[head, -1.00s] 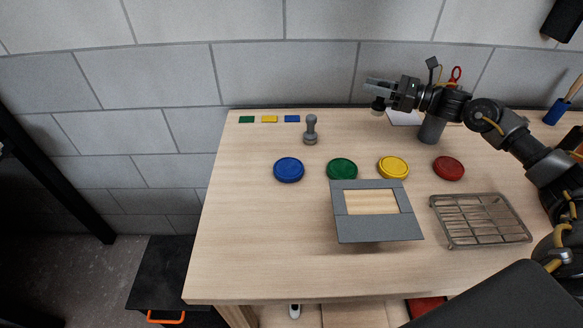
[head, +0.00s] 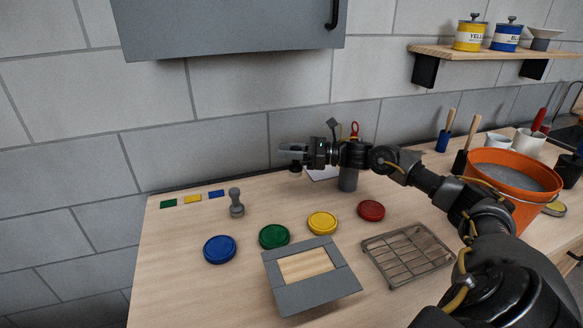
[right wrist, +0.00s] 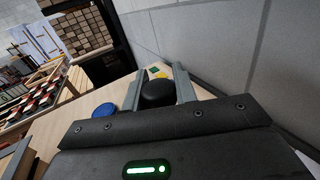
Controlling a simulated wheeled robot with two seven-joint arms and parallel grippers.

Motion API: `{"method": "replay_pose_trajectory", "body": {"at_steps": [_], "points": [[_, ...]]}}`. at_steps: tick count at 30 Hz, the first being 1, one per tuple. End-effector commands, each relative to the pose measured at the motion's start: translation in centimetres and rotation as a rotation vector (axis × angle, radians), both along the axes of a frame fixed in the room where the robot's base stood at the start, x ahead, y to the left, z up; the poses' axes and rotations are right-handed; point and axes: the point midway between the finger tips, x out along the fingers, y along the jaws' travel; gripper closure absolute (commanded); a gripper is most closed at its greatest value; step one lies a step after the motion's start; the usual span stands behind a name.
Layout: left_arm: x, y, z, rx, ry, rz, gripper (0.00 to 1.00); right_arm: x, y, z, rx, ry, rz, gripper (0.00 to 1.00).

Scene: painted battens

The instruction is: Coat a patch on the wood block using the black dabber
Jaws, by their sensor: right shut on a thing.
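My right gripper (head: 290,150) is shut on the black dabber (head: 295,167), held at the back of the table, right of the grey dabber. In the right wrist view the black dabber's round dark top (right wrist: 158,92) sits between the two fingers. The wood block (head: 306,265) shows as a pale wooden patch inside a flat grey frame (head: 318,290) at the front of the table. The gripper is well behind it. My left gripper is not in view.
Blue (head: 219,249), green (head: 274,236), yellow (head: 322,223) and red (head: 371,210) round pads lie in a row behind the frame. A grey dabber (head: 236,204) stands left. A wire rack (head: 408,254) and orange bucket (head: 512,180) are to the right.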

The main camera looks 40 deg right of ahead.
Motion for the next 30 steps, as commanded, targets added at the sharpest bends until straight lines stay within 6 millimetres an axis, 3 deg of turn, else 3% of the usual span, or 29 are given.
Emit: {"method": "replay_pose_trajectory", "body": {"at_steps": [4, 7, 11, 15, 21, 25, 30], "points": [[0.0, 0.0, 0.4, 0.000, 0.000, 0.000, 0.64, -0.1, 0.4, 0.1, 0.001, 0.001, 0.006, 0.95], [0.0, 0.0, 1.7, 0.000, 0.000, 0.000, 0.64, -0.6, 2.4, 0.0, 0.004, 0.010, 0.030, 0.95], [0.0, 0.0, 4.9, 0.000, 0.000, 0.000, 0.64, -2.5, 7.4, -0.2, 0.014, 0.029, 0.089, 0.95], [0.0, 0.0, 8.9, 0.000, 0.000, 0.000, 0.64, -6.5, 13.7, 0.1, 0.023, 0.035, 0.153, 0.95], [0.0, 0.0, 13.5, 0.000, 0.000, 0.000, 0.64, -12.6, 19.7, 1.7, 0.020, 0.021, 0.190, 0.95], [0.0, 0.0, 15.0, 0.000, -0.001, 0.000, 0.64, -15.2, 21.5, 2.4, 0.010, 0.007, 0.190, 0.95], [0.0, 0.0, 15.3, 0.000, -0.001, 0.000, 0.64, -16.3, 22.2, 2.5, 0.000, 0.000, 0.187, 0.95]]}}
